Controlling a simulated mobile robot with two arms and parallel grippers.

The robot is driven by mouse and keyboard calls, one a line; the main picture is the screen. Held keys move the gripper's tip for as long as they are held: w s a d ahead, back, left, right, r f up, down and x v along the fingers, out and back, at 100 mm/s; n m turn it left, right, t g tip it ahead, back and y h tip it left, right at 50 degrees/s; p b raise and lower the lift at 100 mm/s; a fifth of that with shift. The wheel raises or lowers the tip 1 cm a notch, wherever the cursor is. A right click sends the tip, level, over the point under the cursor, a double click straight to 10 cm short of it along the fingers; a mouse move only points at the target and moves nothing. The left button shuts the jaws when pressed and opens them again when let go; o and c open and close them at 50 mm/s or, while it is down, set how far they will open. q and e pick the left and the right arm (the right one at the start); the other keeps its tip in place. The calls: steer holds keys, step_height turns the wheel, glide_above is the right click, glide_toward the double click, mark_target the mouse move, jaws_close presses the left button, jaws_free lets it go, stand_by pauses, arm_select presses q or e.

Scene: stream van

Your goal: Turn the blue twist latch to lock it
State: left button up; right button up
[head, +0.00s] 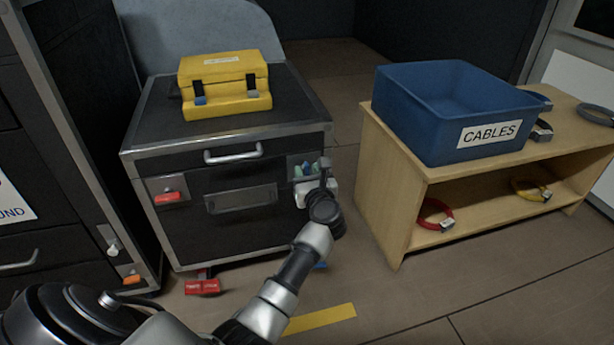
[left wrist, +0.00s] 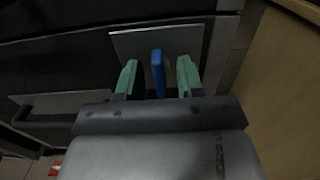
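The blue twist latch (left wrist: 158,75) sits on a grey metal plate (left wrist: 185,42) at the front right of the black case (head: 240,172). In the left wrist view its blue handle stands upright in the picture, between the two green fingertips of my left gripper (left wrist: 158,80). The fingers are open, with a visible gap on each side of the handle. In the head view my left gripper (head: 306,170) is at the plate, and its fingers and wrist mostly hide the latch. My right gripper is not in view.
A red latch (head: 171,197) is on the case's left front. A yellow box (head: 225,83) stands on top. A wooden shelf (head: 390,195) with a blue cable bin (head: 420,125) stands close on the right.

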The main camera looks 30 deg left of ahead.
arm_select(q)
steer(key=shift+w+a, duration=0.2)
steer(key=shift+a, duration=0.1)
jaws_close()
